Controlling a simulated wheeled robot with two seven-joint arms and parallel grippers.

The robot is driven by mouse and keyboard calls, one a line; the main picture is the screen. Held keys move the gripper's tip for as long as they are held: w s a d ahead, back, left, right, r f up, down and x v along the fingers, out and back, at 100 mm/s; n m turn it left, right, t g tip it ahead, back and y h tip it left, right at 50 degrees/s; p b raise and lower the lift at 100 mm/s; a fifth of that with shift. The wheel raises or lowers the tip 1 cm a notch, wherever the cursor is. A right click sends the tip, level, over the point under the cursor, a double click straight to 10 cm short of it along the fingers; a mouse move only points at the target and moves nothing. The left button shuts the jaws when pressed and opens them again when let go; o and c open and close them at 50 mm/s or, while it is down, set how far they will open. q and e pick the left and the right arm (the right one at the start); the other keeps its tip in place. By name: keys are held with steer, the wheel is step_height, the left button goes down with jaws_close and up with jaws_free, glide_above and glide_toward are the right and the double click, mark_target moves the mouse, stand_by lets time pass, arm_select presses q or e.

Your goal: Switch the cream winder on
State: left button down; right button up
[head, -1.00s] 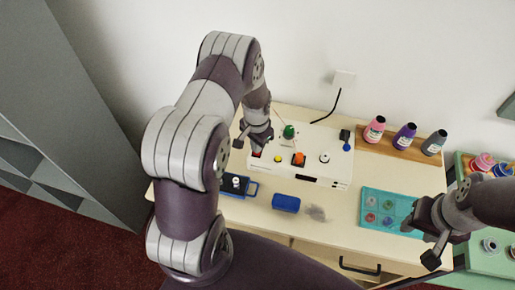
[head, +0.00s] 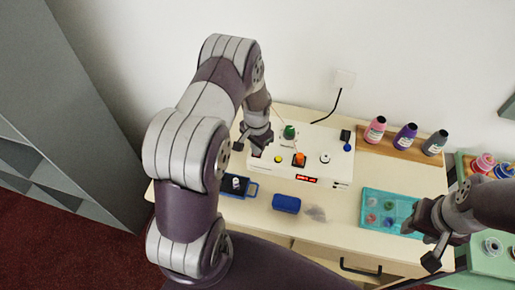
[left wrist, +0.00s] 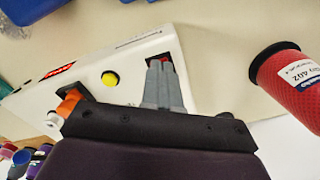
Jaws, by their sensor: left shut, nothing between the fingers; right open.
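The cream winder (head: 318,172) is a flat box on the counter, with a yellow button (head: 278,159), an orange part (head: 299,160) and a white knob. Its display (head: 308,179) is lit red; it also glows in the left wrist view (left wrist: 58,72). My left gripper (head: 259,145) is shut and empty at the winder's left end. In the left wrist view its fingertips (left wrist: 160,66) are at a small red switch (left wrist: 166,60), which they mostly hide; I cannot tell whether they touch. My right gripper (head: 420,240) is open by the teal tray.
A red cone (left wrist: 290,78) with a white label stands close to my left gripper. A green spool (head: 289,131) is at the winder's back. A blue box (head: 286,204) and a teal tray (head: 372,195) lie in front. Several bottles stand on a wooden board (head: 405,149).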

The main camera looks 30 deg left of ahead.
arm_select(q)
steer(key=shift+r+p, duration=0.3)
steer(key=shift+r, duration=0.25)
step_height(320, 180, up, 6)
steer(key=p, duration=0.4)
steer(key=shift+f, duration=0.15)
steer(key=s+d+r+n+b, duration=0.1)
steer(key=s+d+r+b, duration=0.2)
steer(key=s+d+b, duration=0.1)
steer(key=s+d+r+n+t+b, duration=0.1)
steer(key=s+d+r+n+b, duration=0.1)
steer(key=s+b, duration=0.4)
steer(key=s+d+r, duration=0.1)
steer(key=s+d, duration=0.1)
steer(key=s, duration=0.1)
steer(key=shift+s+r+b, duration=0.2)
steer(key=shift+r+b, duration=0.15)
steer(key=shift+r, duration=0.05)
steer(key=shift+s+d, duration=0.15)
steer(key=shift+s, duration=0.05)
